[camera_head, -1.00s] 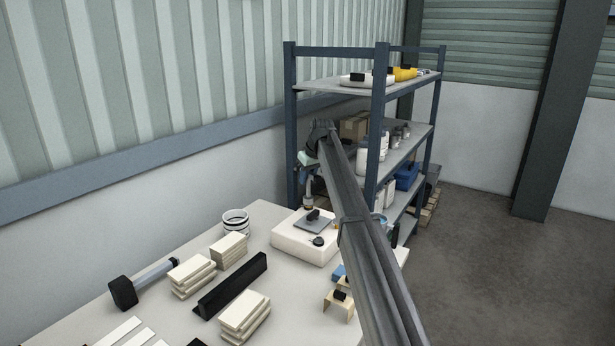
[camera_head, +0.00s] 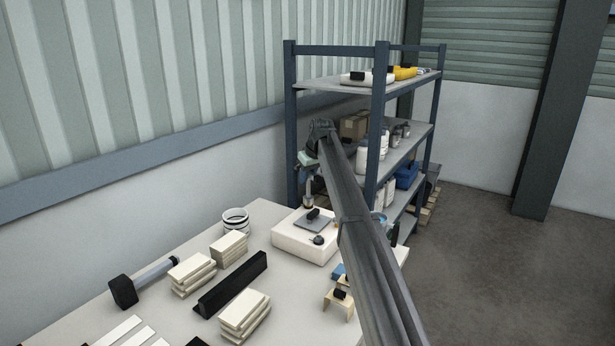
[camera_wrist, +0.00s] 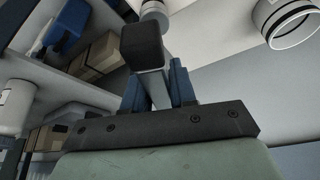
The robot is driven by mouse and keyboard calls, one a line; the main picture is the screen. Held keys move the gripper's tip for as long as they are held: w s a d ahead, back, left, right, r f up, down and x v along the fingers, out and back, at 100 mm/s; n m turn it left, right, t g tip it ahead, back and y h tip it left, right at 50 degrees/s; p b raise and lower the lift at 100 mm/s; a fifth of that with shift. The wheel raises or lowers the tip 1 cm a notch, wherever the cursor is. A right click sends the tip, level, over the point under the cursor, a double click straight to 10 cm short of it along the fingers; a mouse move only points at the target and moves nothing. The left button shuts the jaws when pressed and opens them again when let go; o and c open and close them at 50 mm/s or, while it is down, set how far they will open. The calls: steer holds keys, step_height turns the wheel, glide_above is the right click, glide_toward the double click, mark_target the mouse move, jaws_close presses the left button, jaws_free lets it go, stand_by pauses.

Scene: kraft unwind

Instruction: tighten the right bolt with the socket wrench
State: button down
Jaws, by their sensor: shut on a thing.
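My gripper (camera_head: 309,176) is above the white block (camera_head: 292,243) on the table. In the wrist view its two blue fingers (camera_wrist: 157,82) are shut on a tool with a pale grey shaft and black end, which I take to be the socket wrench (camera_wrist: 142,46). In the head view the tool (camera_head: 308,193) hangs upright, its lower end near the far edge of the block. A grey plate (camera_head: 309,225) with a black piece lies on the block, beside a dark round piece (camera_head: 318,240). I cannot make out the right bolt or whether the tool touches anything.
A shelf rack (camera_head: 380,130) stands close behind my gripper. A white ring (camera_head: 236,221), stacks of pale strips (camera_head: 244,313), a black bar (camera_head: 230,285) and a black-headed mallet (camera_head: 124,291) lie on the table. Small wooden stands (camera_head: 339,303) are near its right edge.

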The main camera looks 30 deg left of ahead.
stand_by(0.4)
steer(key=shift+w+m+t, duration=0.1)
steer(key=shift+m+t, duration=0.3)
steer(key=shift+m, duration=0.7)
steer(key=shift+d+f+m+t+h, duration=0.1)
steer(key=shift+m+t+h, duration=0.35)
steer(key=shift+m, duration=0.75)
steer(key=shift+m+h, duration=0.35)
steer(key=shift+m, duration=0.75)
steer(key=shift+w+d+m+t+h, duration=0.15)
steer(key=shift+m+t+h, duration=0.3)
steer(key=shift+m, duration=0.75)
